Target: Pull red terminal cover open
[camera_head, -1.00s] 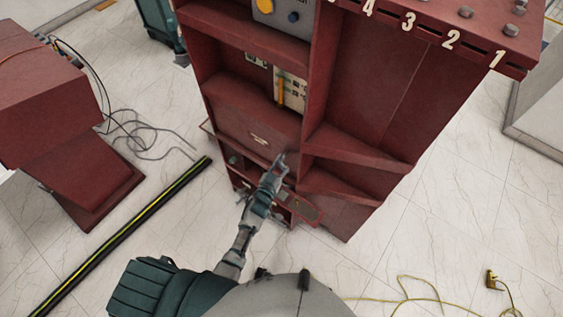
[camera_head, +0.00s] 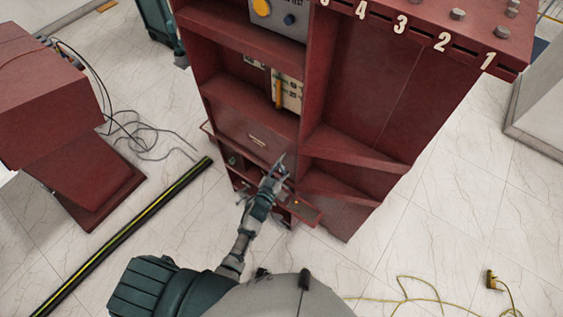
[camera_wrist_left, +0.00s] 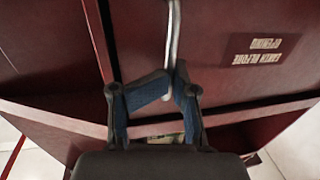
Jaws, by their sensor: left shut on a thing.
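The red terminal cover (camera_wrist_left: 220,40) fills most of the left wrist view. It is a dark red panel with a pale label that reads upside down and a silver bar handle (camera_wrist_left: 172,40). My left gripper (camera_wrist_left: 167,82) is shut on this handle, which runs between its blue-padded fingers. In the head view, my left gripper (camera_head: 280,162) is at the lower front of the red cabinet (camera_head: 350,100). The arm hides part of the cabinet's low opening, and the handle is too small to tell there. My right gripper is in neither view.
A red flap (camera_head: 305,213) sticks out low beside my left gripper. A black and yellow bar (camera_head: 120,235) lies on the floor at left, near loose cables (camera_head: 150,140) and a red stand (camera_head: 85,190). A yellow cable (camera_head: 410,287) lies at lower right.

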